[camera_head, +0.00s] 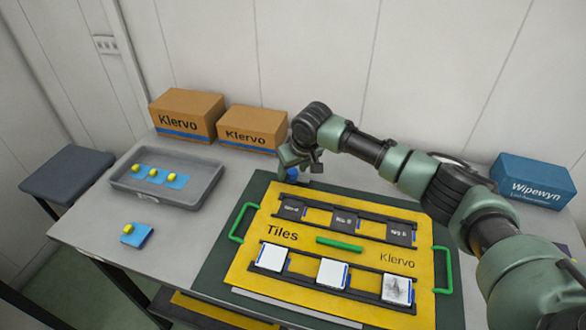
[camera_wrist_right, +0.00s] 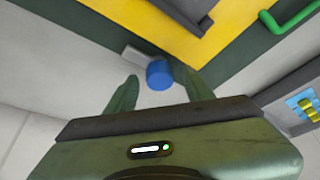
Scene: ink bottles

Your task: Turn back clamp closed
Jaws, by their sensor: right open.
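The back clamp shows as a blue knob (camera_head: 293,173) at the back edge of the dark green base (camera_head: 226,247) under the yellow tile board (camera_head: 245,262). In the right wrist view the blue knob (camera_wrist_right: 160,75) has a short grey bar (camera_wrist_right: 136,56) beside it, which lies along the base's edge rather than over the yellow board. My right gripper (camera_head: 298,163) is at the knob, pointing down. In its wrist view the open fingers (camera_wrist_right: 159,71) stand on either side of the knob; I cannot tell whether they touch it. My left gripper is not in view.
The board has dark tiles behind, white tiles in front and green handles (camera_head: 243,222). Two Klervo boxes (camera_head: 187,114) stand behind left; a grey tray (camera_head: 205,182) with blue pieces is at left. A loose blue piece (camera_head: 136,236) lies before it. A Wipewyn box (camera_head: 531,181) is at right.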

